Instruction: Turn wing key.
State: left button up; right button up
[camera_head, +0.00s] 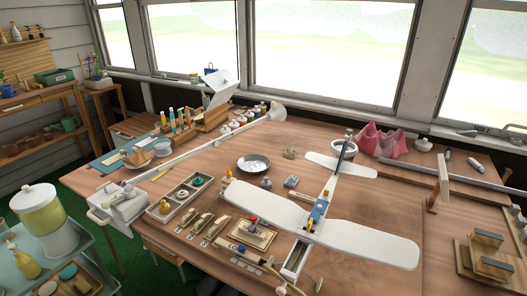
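A model airplane lies on the wooden workbench, right of the middle. Its long white wing (362,243) runs from left of centre to the lower right. Its tail (342,162) points to the back. A blue block with yellow parts (318,212) sits at the middle of the wing. An open, pale box-like nose (295,258) extends toward the near edge. Small yellow parts show near the wing's middle, but I cannot tell which one is the wing key. Neither of my grippers shows in the head view.
A compartment tray (179,198) and a metal bowl (254,163) stand further left. Wooden blocks (487,240) stand at right. Bare bench (400,205) lies right of the tail.

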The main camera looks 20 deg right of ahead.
aim_at(311, 223)
jog(key=z, duration=1.2)
